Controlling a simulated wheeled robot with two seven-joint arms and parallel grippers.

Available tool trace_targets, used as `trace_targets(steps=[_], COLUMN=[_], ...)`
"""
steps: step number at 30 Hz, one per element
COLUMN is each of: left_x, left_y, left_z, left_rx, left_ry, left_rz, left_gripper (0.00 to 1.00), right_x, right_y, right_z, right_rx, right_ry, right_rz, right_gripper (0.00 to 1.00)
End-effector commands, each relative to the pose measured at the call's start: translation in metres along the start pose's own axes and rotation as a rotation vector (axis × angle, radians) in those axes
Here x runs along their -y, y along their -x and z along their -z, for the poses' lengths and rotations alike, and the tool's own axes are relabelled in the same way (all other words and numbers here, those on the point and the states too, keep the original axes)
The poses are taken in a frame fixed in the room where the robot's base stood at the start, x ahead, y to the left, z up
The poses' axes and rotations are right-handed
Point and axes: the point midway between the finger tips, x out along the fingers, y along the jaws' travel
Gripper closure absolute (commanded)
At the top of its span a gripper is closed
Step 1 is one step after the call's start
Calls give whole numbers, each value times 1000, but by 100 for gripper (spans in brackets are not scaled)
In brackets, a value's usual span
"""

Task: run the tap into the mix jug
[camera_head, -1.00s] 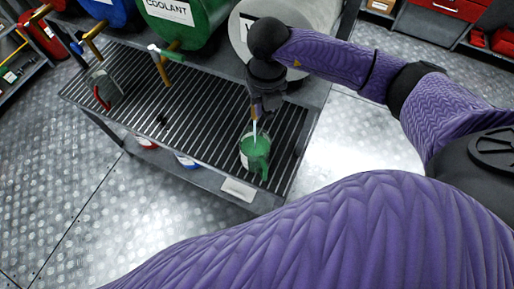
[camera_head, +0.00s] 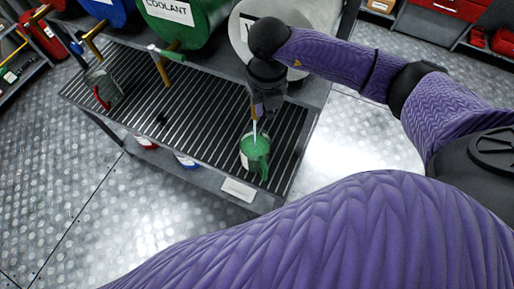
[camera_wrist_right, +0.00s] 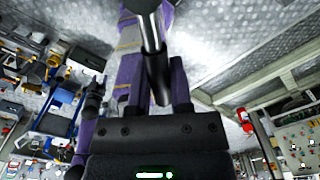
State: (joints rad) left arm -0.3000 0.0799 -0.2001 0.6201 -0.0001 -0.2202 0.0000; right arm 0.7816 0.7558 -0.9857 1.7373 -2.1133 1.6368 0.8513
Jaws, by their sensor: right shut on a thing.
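A jug with a green handle (camera_head: 256,158) stands upright on the slatted bench, below the tap of the pale grey drum (camera_head: 292,14). A thin pale stream (camera_head: 254,131) runs from the tap into the jug, and its inside looks green. My right gripper (camera_head: 265,100) is above the jug at the tap and hides most of it. It is shut on the tap handle. In the right wrist view a dark rod (camera_wrist_right: 156,65) stands between the fingers. My left gripper is not in view.
A green COOLANT drum (camera_head: 190,25) with its own tap (camera_head: 164,66) and a blue drum (camera_head: 112,10) stand to the left. A second jug with a red handle (camera_head: 106,92) is on the bench's left end. A white label (camera_head: 238,189) marks the front edge.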

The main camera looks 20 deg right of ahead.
Motion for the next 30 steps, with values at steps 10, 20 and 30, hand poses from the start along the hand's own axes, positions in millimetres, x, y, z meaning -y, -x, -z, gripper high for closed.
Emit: trace_targets(steps=[10,20,30], left_x=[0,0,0], left_y=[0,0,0], left_z=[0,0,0], left_rx=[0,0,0], left_ry=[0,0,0], left_rz=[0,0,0], left_gripper=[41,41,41], right_x=[39,47,47], right_y=[0,0,0], right_z=[-13,-20,-19], right_rx=[1,2,1], right_ry=[603,783,781], right_rz=[2,1,0], right_gripper=[100,100,33])
